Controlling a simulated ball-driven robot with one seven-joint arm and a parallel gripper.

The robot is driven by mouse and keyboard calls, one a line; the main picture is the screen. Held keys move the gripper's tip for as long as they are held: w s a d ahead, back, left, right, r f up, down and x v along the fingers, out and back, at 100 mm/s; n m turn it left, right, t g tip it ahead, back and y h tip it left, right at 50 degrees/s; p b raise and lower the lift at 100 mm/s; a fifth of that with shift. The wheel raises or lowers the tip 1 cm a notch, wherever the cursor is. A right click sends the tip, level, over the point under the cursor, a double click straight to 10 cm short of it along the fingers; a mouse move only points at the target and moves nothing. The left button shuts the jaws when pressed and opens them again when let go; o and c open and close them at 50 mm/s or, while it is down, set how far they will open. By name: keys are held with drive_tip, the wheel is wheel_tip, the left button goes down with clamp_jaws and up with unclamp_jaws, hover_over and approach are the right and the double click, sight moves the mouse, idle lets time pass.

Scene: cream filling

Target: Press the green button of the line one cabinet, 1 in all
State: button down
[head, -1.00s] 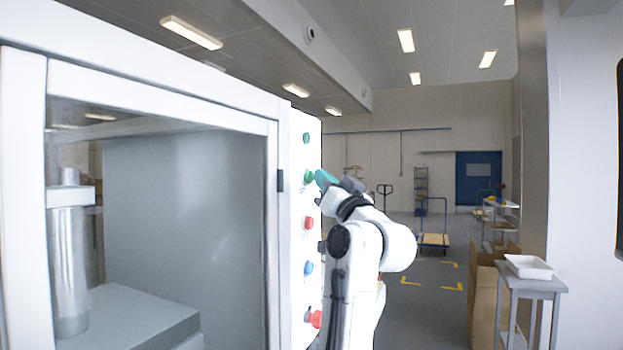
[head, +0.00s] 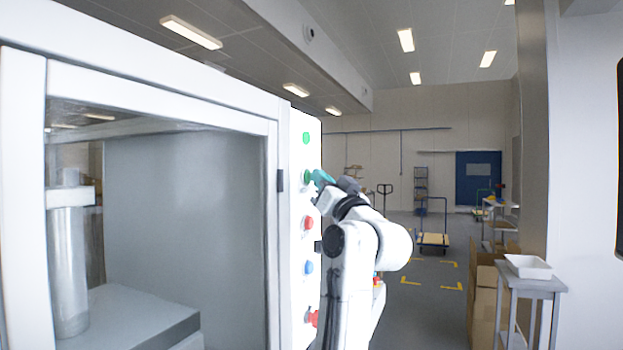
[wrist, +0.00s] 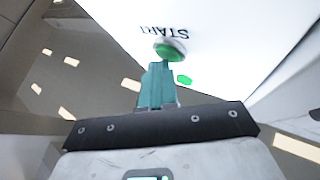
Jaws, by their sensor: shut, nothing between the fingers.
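The line one cabinet's white panel (head: 296,240) faces right in the head view. Its green button (head: 308,177) is the upper button on the panel. In the wrist view the green button (wrist: 170,50) sits beside an upside-down START label (wrist: 164,31). My gripper (head: 321,178) has its teal fingers shut and empty, with the tips at the green button. In the wrist view the gripper (wrist: 160,66) tips overlap the button's lower edge; I cannot tell whether they touch it. A green lamp (head: 306,138) above the button is lit.
Below the green button are a red button (head: 308,223), a blue button (head: 309,267) and a lower red knob (head: 313,318). A small table with a white tray (head: 528,266) and cardboard boxes (head: 484,300) stand at right. Open floor lies behind my arm.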

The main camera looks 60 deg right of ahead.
drive_tip(key=shift+s, duration=0.85)
drive_tip(key=shift+s, duration=0.1)
drive_tip(key=shift+s+d, duration=0.15)
drive_tip(key=shift+s, duration=1.05)
drive_tip(key=shift+s+d, duration=0.1)
drive_tip(key=shift+s, duration=1.1)
drive_tip(key=shift+f, duration=0.1)
